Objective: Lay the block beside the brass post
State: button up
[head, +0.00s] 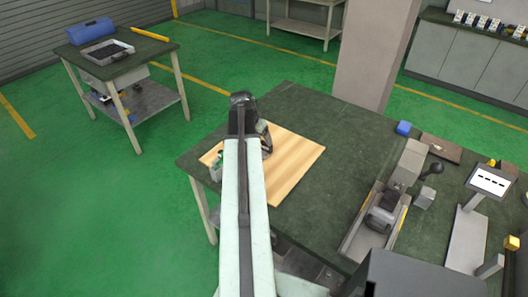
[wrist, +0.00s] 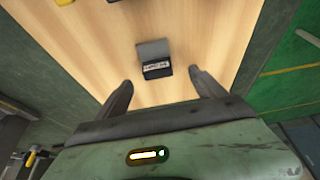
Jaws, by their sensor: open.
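A small dark grey block (wrist: 153,52) with a white lettered label on its near face sits on the pale wooden board (wrist: 205,30) in the wrist view. My gripper (wrist: 160,80) is open, its two fingers apart on either side of the block's near end. The block lies just ahead of the fingertips, with nothing held. In the head view the wooden board (head: 300,160) lies on the dark green bench, and my arm covers its left-middle part and hides the block. I cannot clearly make out a brass post; a yellow piece (wrist: 63,2) is cut off at the wrist view's top edge.
The bench (head: 315,108) behind the board is clear.

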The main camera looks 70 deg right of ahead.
aim_at(265, 145)
jog(key=shift+s+d+f, duration=0.1)
jog(key=shift+s+d, duration=0.2)
jog(key=shift+s, duration=0.35)
jog(key=b+x, duration=0.7)
jog(key=x, duration=0.1)
jog(key=shift+w+a+b, duration=0.15)
jog(key=shift+w+b, duration=0.15)
jog(key=shift+w, duration=0.05)
jog(key=shift+c, duration=0.7)
grip_shut()
notch_tip(265, 145, up, 11)
jog(key=p, duration=1)
jog(key=shift+f+p, duration=0.2)
jog(key=shift+p, duration=0.15)
jog(key=shift+f, duration=0.15)
